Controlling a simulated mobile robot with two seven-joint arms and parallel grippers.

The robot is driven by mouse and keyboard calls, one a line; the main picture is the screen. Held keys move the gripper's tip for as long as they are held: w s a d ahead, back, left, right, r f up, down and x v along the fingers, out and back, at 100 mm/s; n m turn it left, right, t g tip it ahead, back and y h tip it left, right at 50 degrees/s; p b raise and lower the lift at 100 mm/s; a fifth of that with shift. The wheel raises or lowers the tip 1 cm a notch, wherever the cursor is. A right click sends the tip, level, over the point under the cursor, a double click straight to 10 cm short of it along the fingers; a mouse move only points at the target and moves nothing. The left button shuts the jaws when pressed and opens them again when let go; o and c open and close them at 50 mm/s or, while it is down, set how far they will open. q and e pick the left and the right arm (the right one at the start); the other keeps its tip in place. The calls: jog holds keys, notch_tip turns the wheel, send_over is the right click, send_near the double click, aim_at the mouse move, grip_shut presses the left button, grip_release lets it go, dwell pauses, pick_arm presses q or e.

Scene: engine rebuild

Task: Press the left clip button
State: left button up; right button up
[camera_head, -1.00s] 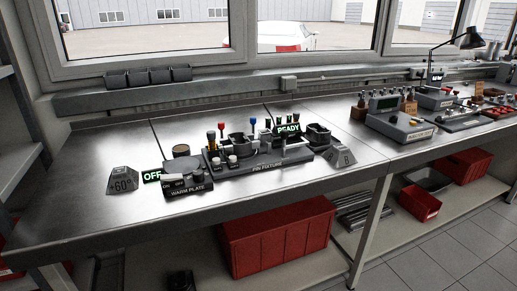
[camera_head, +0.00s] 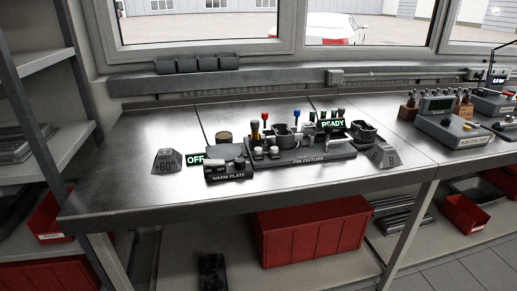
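The pin fixture (camera_head: 315,155) is a dark base on the steel bench, with a green READY display (camera_head: 332,124). Neither of my grippers is in view.
The warm plate (camera_head: 228,171) with a green OFF display (camera_head: 195,160) stands left of the fixture. A +60° block (camera_head: 167,161) and a B block (camera_head: 382,155) flank them. The front bench strip is clear. Red bins (camera_head: 315,230) are below; a shelf rack (camera_head: 48,130) stands at left.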

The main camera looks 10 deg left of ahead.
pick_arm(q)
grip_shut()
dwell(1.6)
